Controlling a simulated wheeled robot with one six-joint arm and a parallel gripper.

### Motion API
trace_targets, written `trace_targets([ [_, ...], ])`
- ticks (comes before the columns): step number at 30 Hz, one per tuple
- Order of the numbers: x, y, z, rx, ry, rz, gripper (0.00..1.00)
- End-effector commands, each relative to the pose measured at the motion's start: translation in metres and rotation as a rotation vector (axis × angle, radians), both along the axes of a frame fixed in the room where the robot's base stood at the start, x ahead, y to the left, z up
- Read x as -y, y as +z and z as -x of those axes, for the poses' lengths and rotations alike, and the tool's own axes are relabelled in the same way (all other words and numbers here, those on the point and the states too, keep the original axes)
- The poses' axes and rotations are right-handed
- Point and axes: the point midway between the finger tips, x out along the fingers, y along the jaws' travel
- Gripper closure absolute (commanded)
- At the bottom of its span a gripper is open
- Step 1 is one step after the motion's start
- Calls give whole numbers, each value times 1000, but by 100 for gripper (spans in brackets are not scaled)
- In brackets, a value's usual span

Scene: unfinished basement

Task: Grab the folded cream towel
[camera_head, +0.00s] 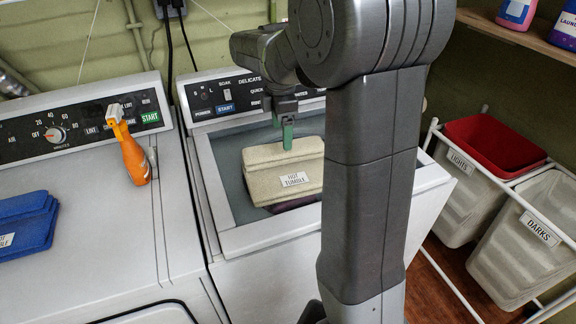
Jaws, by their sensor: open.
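The folded cream towel (270,173) lies on the lid area of the right-hand washer (262,238), with a "HOT TUMBLE" label on its front. My gripper (287,138) is just above or at the towel's back part, pointing down, with a green finger showing in front of it. The jaws are open. I cannot tell whether the finger touches the towel. The second finger is not clearly seen. A dark purple edge shows under the towel's lower right side, partly hidden by my arm.
A folded blue towel (24,226) and an orange spray bottle (134,155) sit on the left machine (100,245). A hamper rack with a "LIGHTS" bin (462,205), a "DARKS" bin (525,250) and a red bin (490,143) stands at right. Detergent bottles (516,12) are on a shelf (520,38).

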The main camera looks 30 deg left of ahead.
Motion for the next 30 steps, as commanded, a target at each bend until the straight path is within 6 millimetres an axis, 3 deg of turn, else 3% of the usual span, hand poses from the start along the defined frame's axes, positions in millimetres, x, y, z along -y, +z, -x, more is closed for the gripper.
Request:
trace_targets([
  [12, 9, -49, 3, -1, 0, 1, 22],
  [20, 8, -54, 2, 0, 0, 0, 22],
  [22, 8, -54, 2, 0, 0, 0, 30],
  [29, 8, -53, 2, 0, 0, 0, 75],
  [30, 8, -53, 2, 0, 0, 0, 76],
])
